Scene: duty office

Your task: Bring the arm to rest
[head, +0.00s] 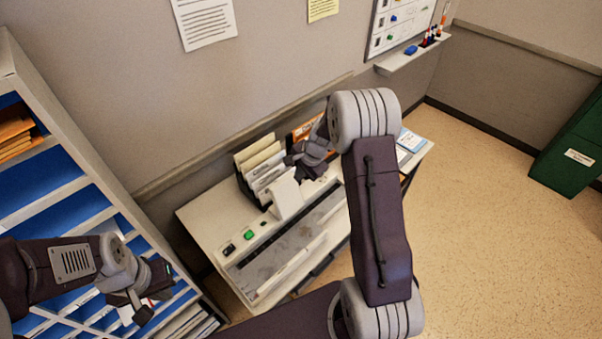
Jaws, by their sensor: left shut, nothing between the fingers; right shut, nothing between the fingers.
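My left arm comes in from the left edge, and its gripper (143,312) is shut and empty in front of the blue-backed shelf unit. My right arm rises from the bottom, bends at the top, and reaches back over the table (215,215). The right gripper (292,160) is shut and empty near the upright folders (258,165). Its fingertips are small and partly hidden, so I cannot tell whether they touch anything.
A shelf unit (62,150) with blue compartments stands at the left. A white device (287,197) and a green button (249,235) are on the table. A whiteboard (400,22) hangs above a pen ledge (412,55). A green cabinet (572,150) stands far right. Floor there is clear.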

